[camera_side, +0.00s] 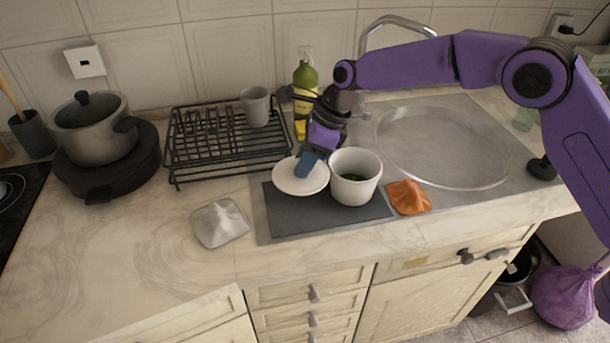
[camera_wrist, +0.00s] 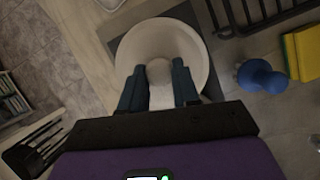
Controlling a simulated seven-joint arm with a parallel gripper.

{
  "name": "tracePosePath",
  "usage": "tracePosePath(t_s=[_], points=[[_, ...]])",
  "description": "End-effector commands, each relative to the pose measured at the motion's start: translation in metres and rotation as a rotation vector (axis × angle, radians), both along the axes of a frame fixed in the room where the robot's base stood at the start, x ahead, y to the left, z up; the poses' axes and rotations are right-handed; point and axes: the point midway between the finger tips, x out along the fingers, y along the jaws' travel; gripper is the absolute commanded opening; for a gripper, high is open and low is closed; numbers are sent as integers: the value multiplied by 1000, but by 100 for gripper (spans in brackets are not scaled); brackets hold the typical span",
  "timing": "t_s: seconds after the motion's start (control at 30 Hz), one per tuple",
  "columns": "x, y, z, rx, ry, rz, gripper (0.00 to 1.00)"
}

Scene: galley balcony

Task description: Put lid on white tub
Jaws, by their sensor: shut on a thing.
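The white tub (camera_side: 355,190) stands upright and open on a dark grey mat (camera_side: 330,218), with something green inside. A round white lid (camera_side: 290,182) is just left of the tub, over the mat's back left part; its height above the mat is hard to judge. My gripper (camera_side: 307,163) comes down on the lid from above and is shut on its knob. In the wrist view the lid (camera_wrist: 130,50) fills the upper middle, with its knob between my blue fingers (camera_wrist: 160,88). I cannot make out the tub in the wrist view.
A black dish rack (camera_side: 220,150) with a grey cup (camera_side: 255,107) stands behind left. A green bottle (camera_side: 305,78) and yellow sponge (camera_side: 300,130) are behind my gripper. An orange cloth (camera_side: 408,197) lies right of the tub, a white cloth (camera_side: 219,222) left of the mat. The front left counter is clear.

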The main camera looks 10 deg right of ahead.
Motion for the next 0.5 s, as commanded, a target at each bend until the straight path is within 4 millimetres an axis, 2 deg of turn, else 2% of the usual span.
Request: tracePosePath(t_s=[0.17, 0.27, 0.5], points=[[3, -7, 23, 2, -2, -4, 1], [6, -27, 35, 1, -2, -9, 1], [9, -92, 60, 0, 0, -17, 1]])
